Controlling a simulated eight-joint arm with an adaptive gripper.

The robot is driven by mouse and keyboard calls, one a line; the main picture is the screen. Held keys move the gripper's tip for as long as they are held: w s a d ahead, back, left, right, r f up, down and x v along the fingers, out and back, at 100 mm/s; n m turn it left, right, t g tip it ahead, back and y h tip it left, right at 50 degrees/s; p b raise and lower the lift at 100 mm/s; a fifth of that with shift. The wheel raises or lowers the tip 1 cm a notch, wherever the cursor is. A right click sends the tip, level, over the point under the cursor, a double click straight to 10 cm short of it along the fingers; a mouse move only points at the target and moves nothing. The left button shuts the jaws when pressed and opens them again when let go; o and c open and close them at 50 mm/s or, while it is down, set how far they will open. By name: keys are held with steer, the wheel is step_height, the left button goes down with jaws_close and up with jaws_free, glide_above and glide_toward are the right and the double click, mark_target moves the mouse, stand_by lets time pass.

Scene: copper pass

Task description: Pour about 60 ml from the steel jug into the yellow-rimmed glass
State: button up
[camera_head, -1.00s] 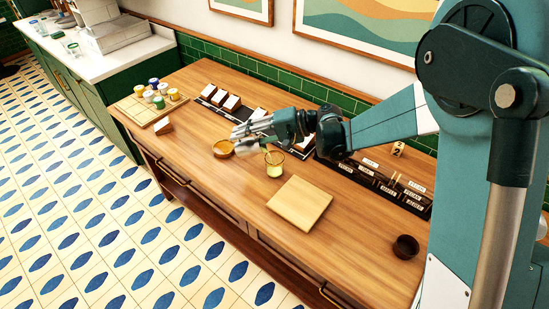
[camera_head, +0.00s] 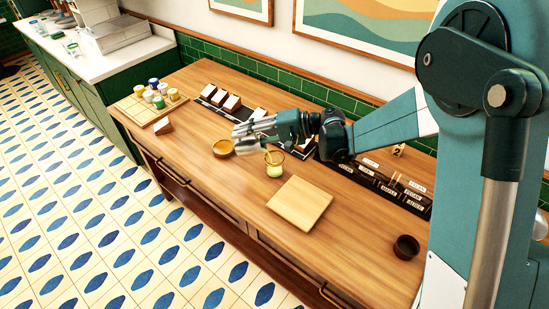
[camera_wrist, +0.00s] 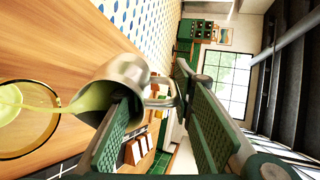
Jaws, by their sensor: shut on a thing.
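My gripper (camera_wrist: 160,115) is shut on the steel jug (camera_wrist: 125,78), one finger inside its handle area; the exact grip is partly hidden. The jug is tipped, and pale green liquid shows at its spout and reaches over the yellow-rimmed glass (camera_wrist: 58,118). In the head view the jug (camera_head: 250,128) is held above the glass (camera_head: 274,168), which stands upright on the counter with pale green liquid in it. The exact level is hard to read.
A round amber-rimmed dish (camera_head: 223,148) sits left of the glass. A light wooden board (camera_head: 299,204) lies in front to the right. A dark cup (camera_head: 406,247) stands at the far right. Several lidded jars (camera_head: 158,97) stand on a board at the left.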

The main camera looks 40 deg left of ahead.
mark_target(238, 146)
steer(key=shift+w+d+r+g+y+b, duration=0.3)
steer(key=shift+w+d+y+b, duration=0.15)
steer(key=shift+d+b, duration=0.2)
stand_by(0.5)
steer(key=shift+s+a+h+p, duration=0.45)
steer(key=shift+s+a+p, duration=0.1)
steer(key=shift+a+p, duration=0.3)
steer(key=shift+s+a+f+t+h, duration=0.1)
steer(key=shift+a+f+t+h, duration=0.05)
steer(key=shift+f+t+h, duration=0.3)
steer(key=shift+s+a+f+t+h, duration=0.1)
steer(key=shift+f+t+h, duration=0.25)
steer(key=shift+f, duration=0.45)
steer(key=shift+a+h+p, duration=0.1)
steer(key=shift+h+p, duration=0.2)
steer(key=shift+s+a+f+t, duration=0.15)
steer(key=shift+f+t, duration=0.1)
steer(key=shift+t, duration=0.15)
steer(key=shift+s+a+f+t+h+p, duration=0.15)
steer(key=shift+f+t+h, duration=0.2)
steer(key=shift+f+h, duration=0.25)
steer(key=shift+s+a+f+t+h+p, duration=0.15)
steer(key=shift+f+t+h, duration=0.2)
steer(key=shift+f+h, duration=0.25)
steer(key=shift+w, duration=0.1)
steer(key=shift+a+h, duration=0.1)
steer(key=shift+h, duration=0.2)
